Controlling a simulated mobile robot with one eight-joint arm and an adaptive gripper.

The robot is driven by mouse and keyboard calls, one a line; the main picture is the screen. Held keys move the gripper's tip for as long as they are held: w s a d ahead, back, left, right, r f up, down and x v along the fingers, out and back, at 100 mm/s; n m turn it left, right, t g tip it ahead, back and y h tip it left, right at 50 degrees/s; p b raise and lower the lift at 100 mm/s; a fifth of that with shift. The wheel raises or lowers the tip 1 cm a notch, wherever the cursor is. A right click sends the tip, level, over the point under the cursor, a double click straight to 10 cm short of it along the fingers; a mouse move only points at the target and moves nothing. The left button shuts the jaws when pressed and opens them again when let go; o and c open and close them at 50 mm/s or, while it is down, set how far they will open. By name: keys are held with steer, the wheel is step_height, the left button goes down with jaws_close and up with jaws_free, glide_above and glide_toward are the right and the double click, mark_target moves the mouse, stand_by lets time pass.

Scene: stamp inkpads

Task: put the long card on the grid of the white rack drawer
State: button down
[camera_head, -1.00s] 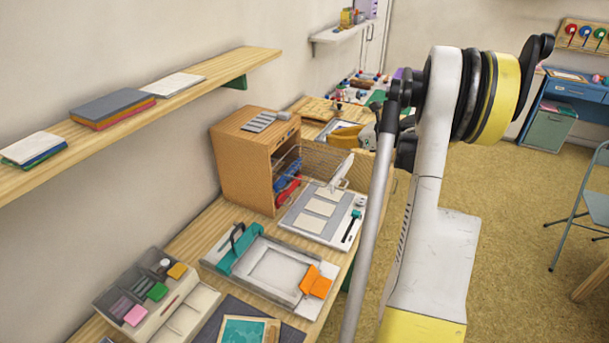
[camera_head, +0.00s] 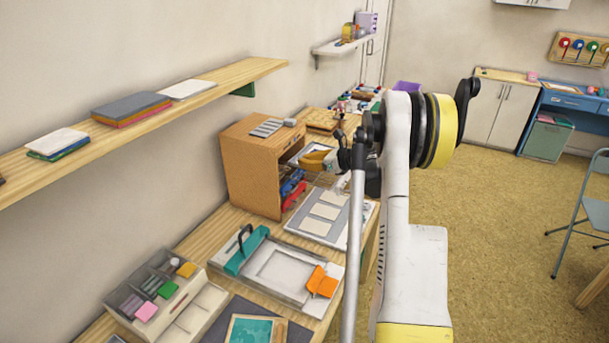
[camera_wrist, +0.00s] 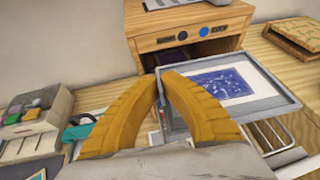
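The white wire rack drawer (camera_wrist: 272,132) is out at the lower right of the wrist view, to the right of my fingers. Its grid is partly hidden by a grey frame and my right finger. Pale cards (camera_head: 324,211) lie on a grey board (camera_head: 300,233) in front of the cabinet; I cannot tell which is the long card.
A grey frame with a blue print (camera_wrist: 225,82) is just right of my fingertips. A tray with a teal bar (camera_head: 300,292) and an orange piece (camera_head: 322,282) stands nearer on the table. A divided box of coloured pads (camera_head: 165,300) is at the lower left.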

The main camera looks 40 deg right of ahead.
mark_target(304, 179)
steer(key=shift+f+b, duration=0.7)
steer(key=shift+f, duration=1.3)
steer(key=shift+a, duration=0.1)
steer(key=shift+f, duration=0.15)
steer(key=c, duration=1.6)
jaws_free()
